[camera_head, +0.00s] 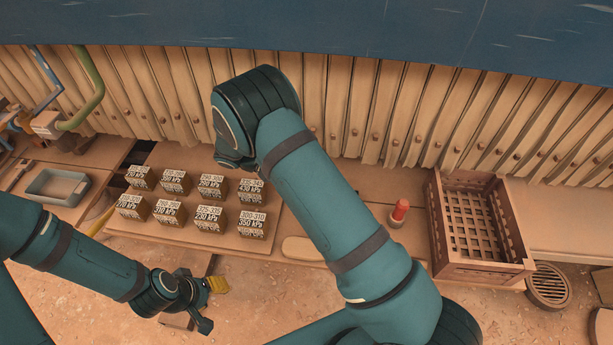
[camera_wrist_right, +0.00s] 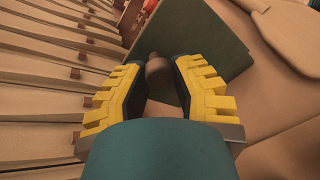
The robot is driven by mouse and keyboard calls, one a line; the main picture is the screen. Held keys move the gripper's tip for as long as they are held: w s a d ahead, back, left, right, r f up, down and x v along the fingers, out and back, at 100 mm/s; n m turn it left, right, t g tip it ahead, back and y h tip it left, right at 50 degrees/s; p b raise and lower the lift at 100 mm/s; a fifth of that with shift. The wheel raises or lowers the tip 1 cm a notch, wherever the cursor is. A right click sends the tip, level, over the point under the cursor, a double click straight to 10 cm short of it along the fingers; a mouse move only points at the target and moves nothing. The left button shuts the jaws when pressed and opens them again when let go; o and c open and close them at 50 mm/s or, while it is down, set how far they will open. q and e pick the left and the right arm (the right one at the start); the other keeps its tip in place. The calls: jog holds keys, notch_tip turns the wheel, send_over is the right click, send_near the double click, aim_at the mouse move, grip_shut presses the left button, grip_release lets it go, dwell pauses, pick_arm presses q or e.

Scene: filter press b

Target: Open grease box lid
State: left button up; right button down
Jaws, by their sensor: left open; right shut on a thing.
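In the right wrist view, my right gripper (camera_wrist_right: 160,78) has its yellow-toothed fingers closed around a round brown knob (camera_wrist_right: 157,69). A flat dark green panel (camera_wrist_right: 222,40), which looks like the grease box lid, lies right behind the knob and fingers. I cannot tell how far it is raised, and the box under it is not clearly visible. In the head view my right arm hides the right gripper and the lid. My left gripper (camera_head: 205,303) is open and empty at the lower left, over the floor in front of the bench.
Several labelled blocks (camera_head: 187,183) stand in two rows on a board. A grey tray (camera_head: 57,187) is at the left. A red-topped item (camera_head: 399,212) and a brown slatted crate (camera_head: 475,268) are right of my right arm. Ribbed press plates (camera_head: 380,110) line the back.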

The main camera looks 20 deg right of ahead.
jog(key=shift+s+a+f, duration=0.15)
jog(key=shift+a+f, duration=0.05)
jog(key=shift+f, duration=0.2)
jog(key=c, duration=0.7)
grip_release()
jog(key=shift+d+r, duration=0.1)
jog(key=shift+r, duration=0.05)
jog(key=v, duration=1.2)
